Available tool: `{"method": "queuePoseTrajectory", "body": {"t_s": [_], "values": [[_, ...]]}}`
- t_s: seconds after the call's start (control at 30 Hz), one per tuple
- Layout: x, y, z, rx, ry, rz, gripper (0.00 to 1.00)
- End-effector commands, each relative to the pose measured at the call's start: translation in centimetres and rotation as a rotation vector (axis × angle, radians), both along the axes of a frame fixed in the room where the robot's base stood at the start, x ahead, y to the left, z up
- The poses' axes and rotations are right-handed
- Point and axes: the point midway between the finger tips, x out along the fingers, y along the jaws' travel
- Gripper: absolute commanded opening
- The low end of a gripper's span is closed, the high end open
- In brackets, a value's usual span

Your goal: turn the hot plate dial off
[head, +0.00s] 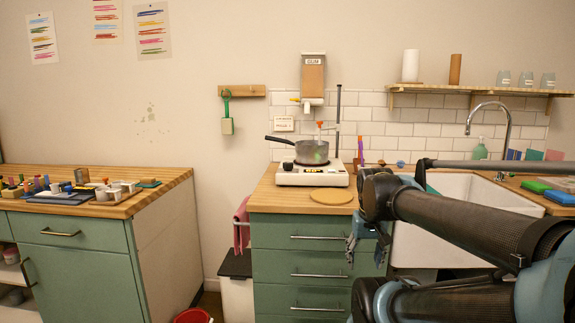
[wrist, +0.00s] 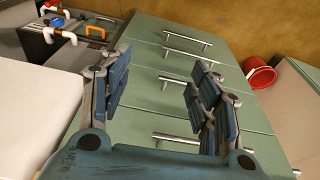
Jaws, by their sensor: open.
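The white hot plate (head: 312,175) stands on the wooden counter in the middle of the head view. Its front panel has small dark marks or a dial, too small to read. A grey pot (head: 312,152) with a dark handle to the left sits on it. My gripper (head: 362,240) hangs in front of the green drawer cabinet, below and right of the hot plate. In the wrist view my gripper (wrist: 160,105) is open, with nothing between its blue fingers. The hot plate is not in the wrist view.
A round wooden board (head: 331,196) lies in front of the hot plate. The white sink (head: 455,215) is to the right, partly behind my arm. Drawer handles (wrist: 187,44) stick out from the cabinet. A red bucket (head: 192,316) is on the floor at left.

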Motion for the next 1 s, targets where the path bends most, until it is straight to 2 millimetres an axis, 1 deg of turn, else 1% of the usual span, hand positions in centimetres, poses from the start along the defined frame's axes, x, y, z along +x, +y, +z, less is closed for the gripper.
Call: {"method": "queuePoseTrajectory", "body": {"t_s": [0.03,0.2,0.37,0.4,0.47,0.6,0.67,0.8,0.87,0.9,1.0], "values": [[1.5,0.3,2.0,-0.004,-0.003,-0.007,0.57],[6.6,2.0,8.7,-0.017,-0.02,-0.052,0.57],[11.5,4.4,14.5,-0.029,-0.04,-0.096,0.57],[12.7,5.1,15.8,-0.03,-0.046,-0.107,0.57],[14.5,6.3,17.9,-0.032,-0.055,-0.124,0.57],[18.6,9.4,22.3,-0.036,-0.078,-0.16,0.57],[20.3,10.9,24.0,-0.036,-0.09,-0.176,0.57],[24.0,14.9,27.9,-0.035,-0.117,-0.212,0.57],[25.4,16.7,29.4,-0.033,-0.131,-0.228,0.57],[26.3,18.0,30.4,-0.031,-0.139,-0.236,0.57],[28.2,20.7,32.3,-0.027,-0.158,-0.259,0.57]]}}
